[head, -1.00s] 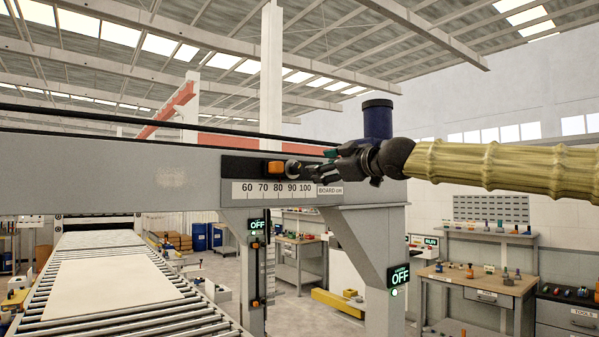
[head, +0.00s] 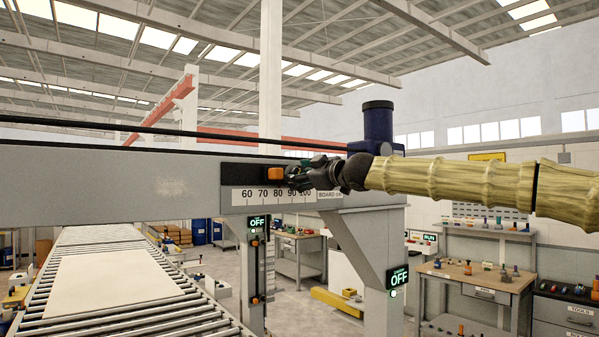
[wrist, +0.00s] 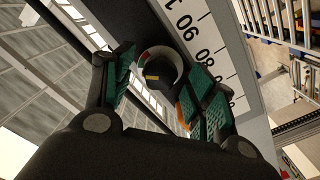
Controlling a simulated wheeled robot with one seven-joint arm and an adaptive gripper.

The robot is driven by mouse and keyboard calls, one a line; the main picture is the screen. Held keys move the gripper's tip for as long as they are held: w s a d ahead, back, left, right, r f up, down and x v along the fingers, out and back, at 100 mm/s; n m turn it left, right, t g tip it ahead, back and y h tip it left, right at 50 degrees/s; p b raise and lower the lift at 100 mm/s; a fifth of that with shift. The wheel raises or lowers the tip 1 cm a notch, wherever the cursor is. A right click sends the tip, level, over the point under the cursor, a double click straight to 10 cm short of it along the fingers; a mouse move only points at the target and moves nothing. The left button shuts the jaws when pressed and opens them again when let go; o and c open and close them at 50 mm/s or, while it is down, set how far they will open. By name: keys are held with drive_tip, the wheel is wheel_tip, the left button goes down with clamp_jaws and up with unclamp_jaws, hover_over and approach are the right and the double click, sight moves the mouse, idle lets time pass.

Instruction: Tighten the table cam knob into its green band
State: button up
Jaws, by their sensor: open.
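My gripper (head: 296,176) is at the face of the grey gantry beam (head: 110,172), just right of the orange block on the scale. In the wrist view its two green-padded fingers (wrist: 163,88) are spread apart, one on each side of a dark round knob (wrist: 158,72). The knob has a small yellow mark and a pale ring with a little red around it. I cannot tell whether the pads touch the knob. In the head view the gripper covers the knob.
The orange block (head: 275,174) sits close to the fingers, above the numbered scale (head: 262,196). A board (head: 115,282) lies on the roller conveyor (head: 185,325) below left. A grey post with an OFF display (head: 398,278) stands below the arm. A workbench (head: 478,279) is at right.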

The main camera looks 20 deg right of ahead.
drive_tip(key=shift+w+a, duration=0.15)
drive_tip(key=shift+w, duration=0.25)
drive_tip(key=c, duration=1)
drive_tip(key=shift+a+f+b, duration=0.1)
drive_tip(key=shift+f+b, duration=0.1)
drive_tip(key=shift+b, duration=0.1)
